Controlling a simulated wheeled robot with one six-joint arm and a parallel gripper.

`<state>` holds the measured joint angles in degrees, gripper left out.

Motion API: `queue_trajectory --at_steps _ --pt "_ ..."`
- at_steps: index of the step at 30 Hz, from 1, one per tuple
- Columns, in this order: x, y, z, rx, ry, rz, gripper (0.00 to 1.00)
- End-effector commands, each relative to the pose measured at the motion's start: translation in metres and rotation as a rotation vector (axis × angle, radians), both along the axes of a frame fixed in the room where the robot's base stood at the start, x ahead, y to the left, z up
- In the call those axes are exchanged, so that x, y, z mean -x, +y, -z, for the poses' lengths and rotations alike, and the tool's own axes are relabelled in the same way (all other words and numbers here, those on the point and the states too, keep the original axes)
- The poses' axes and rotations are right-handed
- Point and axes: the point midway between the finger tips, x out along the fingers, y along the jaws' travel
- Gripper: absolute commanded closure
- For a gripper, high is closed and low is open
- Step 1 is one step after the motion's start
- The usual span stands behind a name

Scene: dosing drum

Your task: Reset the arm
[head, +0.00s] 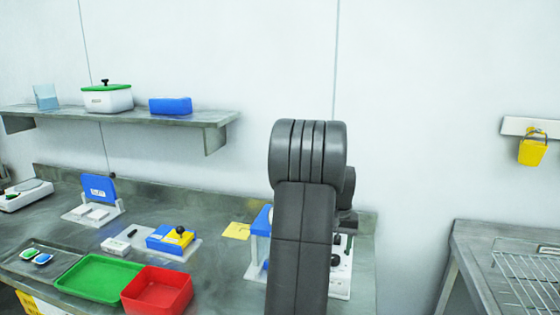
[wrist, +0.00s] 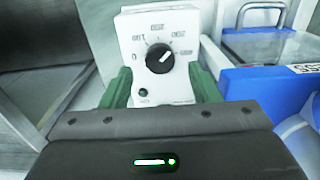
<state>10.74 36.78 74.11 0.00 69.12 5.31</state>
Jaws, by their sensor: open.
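In the wrist view my gripper (wrist: 160,92) shows its two green fingers spread apart, with the dark gripper body below them. Beyond and between the fingers stands a white box with a black dial (wrist: 160,58) and printed markings around it. I cannot tell whether the fingers touch the box. In the head view my dark arm rises in the middle and hides much of the white and blue apparatus (head: 341,270) behind it. My gripper cannot be made out clearly there.
On the bench are a green tray (head: 98,277), a red bin (head: 158,290), a blue and yellow box (head: 172,239) and a blue panel on a stand (head: 98,188). A wall shelf (head: 140,117) holds containers. A wire rack (head: 530,275) lies on the right table. A gap separates bench and table.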

Motion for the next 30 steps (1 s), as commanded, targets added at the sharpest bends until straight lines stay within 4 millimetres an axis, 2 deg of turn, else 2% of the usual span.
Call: queue_trajectory --at_steps 3,9,19,25,30 --pt "0.001 0.0 0.017 -0.001 0.004 0.0 0.44" --pt "0.0 0.0 0.031 0.0 0.0 0.0 0.44" --pt "0.0 0.0 0.032 0.0 0.0 -0.005 0.44" --pt "0.0 0.0 0.023 0.001 -0.003 -0.001 0.44" --pt "-0.001 0.0 -0.003 0.001 -0.005 0.0 0.44"
